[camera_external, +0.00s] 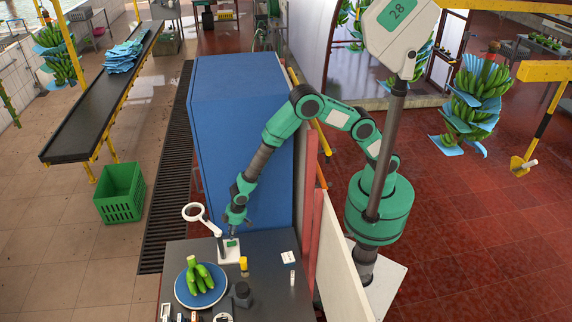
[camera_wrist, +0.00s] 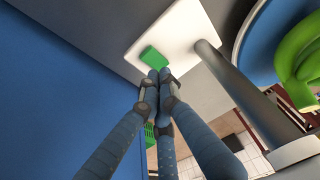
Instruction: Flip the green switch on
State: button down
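The green switch (camera_external: 232,243) sits on the white base (camera_external: 229,256) of a magnifier lamp (camera_external: 203,213) on the dark table. In the wrist view the green switch (camera_wrist: 152,57) lies on the white base plate (camera_wrist: 182,24), beside the grey lamp stem (camera_wrist: 235,85). My gripper (camera_external: 234,231) points down just above the base. In the wrist view my gripper's fingertips (camera_wrist: 159,74) are together with nothing between them. They are right at the switch's near edge. I cannot tell whether they touch it, and the tips hide a little of that edge.
A blue plate (camera_external: 179,289) with green bananas (camera_external: 199,277) stands in front of the lamp. A yellow object (camera_external: 243,263) and a dark grey object (camera_external: 241,294) stand nearby. A large blue cabinet (camera_external: 240,130) is behind the table. The table's right part is mostly clear.

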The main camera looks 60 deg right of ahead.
aim_at(233, 243)
jog(key=shift+s+d+f, duration=0.1)
jog(key=shift+f, duration=0.85)
jog(key=shift+s+d+f, duration=0.1)
jog(key=shift+f, duration=0.85)
jog(key=shift+f, duration=0.1)
jog(key=shift+s+d+f+b, duration=0.2)
jog(key=shift+f+b, duration=0.4)
jog(key=shift+b, duration=0.35)
jog(key=shift+r+p, duration=0.2)
jog(key=shift+p, duration=0.1)
jog(key=shift+w+a, duration=0.15)
jog(key=shift+w, duration=0.05)
jog(key=shift+w+a+r, duration=0.25)
jog(key=shift+w+a, duration=0.15)
